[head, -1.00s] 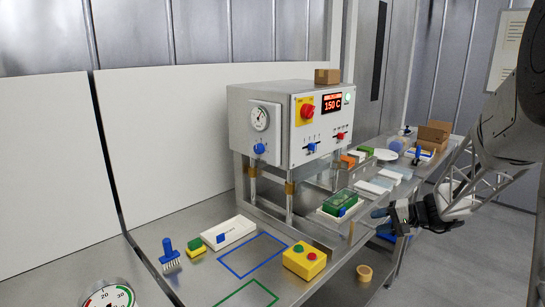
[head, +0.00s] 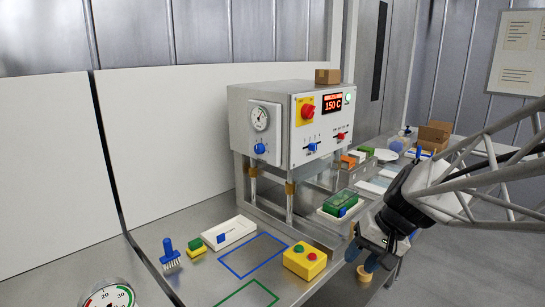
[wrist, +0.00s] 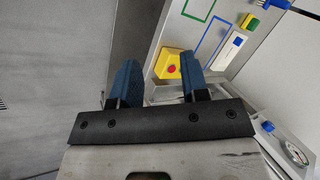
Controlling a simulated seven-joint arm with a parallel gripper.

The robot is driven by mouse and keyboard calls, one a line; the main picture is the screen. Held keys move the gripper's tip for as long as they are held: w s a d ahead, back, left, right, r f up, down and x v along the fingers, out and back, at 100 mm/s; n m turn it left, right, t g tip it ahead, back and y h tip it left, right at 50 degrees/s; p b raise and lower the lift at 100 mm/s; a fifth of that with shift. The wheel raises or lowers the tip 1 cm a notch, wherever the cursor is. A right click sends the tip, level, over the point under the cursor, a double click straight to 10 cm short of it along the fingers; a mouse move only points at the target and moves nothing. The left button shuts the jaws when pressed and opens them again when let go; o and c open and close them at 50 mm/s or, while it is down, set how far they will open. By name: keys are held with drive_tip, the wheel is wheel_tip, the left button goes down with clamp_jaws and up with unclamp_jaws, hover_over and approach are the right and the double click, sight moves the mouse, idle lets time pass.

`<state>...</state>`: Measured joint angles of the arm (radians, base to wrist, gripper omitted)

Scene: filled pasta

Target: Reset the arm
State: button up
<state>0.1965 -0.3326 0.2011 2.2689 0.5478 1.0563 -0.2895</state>
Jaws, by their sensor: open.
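My gripper (head: 370,262) is in the right of the head view, past the front edge of the steel table (head: 200,272). In the wrist view my gripper (wrist: 155,80) shows its two blue fingers spread apart with nothing between them. The yellow button box (head: 304,262) with a green and a red button stands on the table to the left of my gripper. It also shows beyond the fingers in the wrist view (wrist: 167,64), partly hidden by the right finger.
The press machine (head: 285,130) stands behind, with a green block on a white tray (head: 340,206) beneath it. A blue brush (head: 169,252), a white case (head: 229,233) and a round gauge (head: 110,295) are on the left. Grey floor lies right.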

drive_tip(key=s+n+t+h, duration=0.1)
drive_tip(key=s+h, duration=0.4)
drive_tip(key=s, duration=1.1)
drive_tip(key=shift+a+r+n, duration=0.25)
drive_tip(key=shift+r+n, duration=0.05)
drive_tip(key=shift+n, duration=0.2)
